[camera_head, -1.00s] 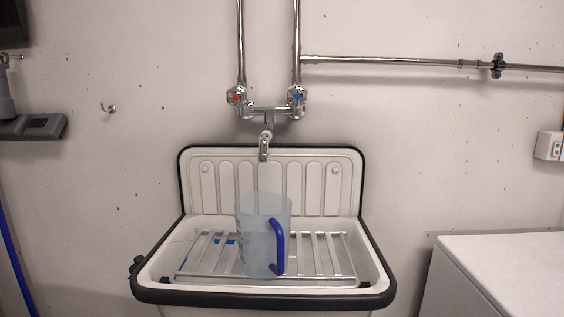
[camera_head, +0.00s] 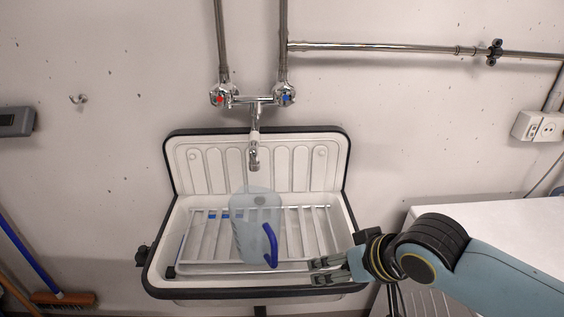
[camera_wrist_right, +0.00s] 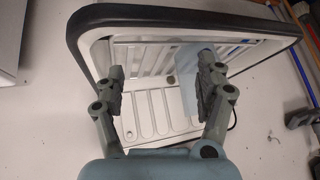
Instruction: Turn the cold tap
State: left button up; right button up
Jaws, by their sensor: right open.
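The cold tap (camera_head: 285,94), a chrome knob with a blue mark, sits on the wall mixer right of the red-marked hot tap (camera_head: 220,95). The spout (camera_head: 254,155) hangs down over the sink (camera_head: 257,160). A translucent jug (camera_head: 250,225) with a blue handle stands on the sink's rack below the spout. My right gripper (camera_head: 318,271) is low at the sink's front right, to the right of the jug handle and well below the cold tap. In the right wrist view its fingers (camera_wrist_right: 161,83) are apart and nothing is between them. My left gripper is not in view.
A white-topped unit (camera_head: 480,225) stands right of the sink. Two vertical pipes rise from the taps, and a horizontal pipe (camera_head: 390,48) runs right along the wall. A socket box (camera_head: 537,126) is at the right. A brush (camera_head: 64,299) stands at the lower left.

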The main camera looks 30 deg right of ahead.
jog(key=w+d+r+m+t+y+p, duration=0.1)
jog(key=w+d+r+m+t, duration=0.3)
jog(key=w+r, duration=0.45)
jog(key=m+t+y+p, duration=0.1)
jog(key=m+t+y, duration=0.2)
jog(key=m+t, duration=0.4)
send_near(285, 95)
jog(key=w+d+m, duration=0.1)
jog(key=shift+g, duration=0.3)
jog(key=b+x, duration=0.9)
jog(key=shift+w+f, duration=0.15)
jog(key=shift+w, duration=0.05)
jog(key=shift+w+a+b, duration=0.1)
jog(key=shift+w+b, duration=0.3)
jog(key=shift+w, duration=0.05)
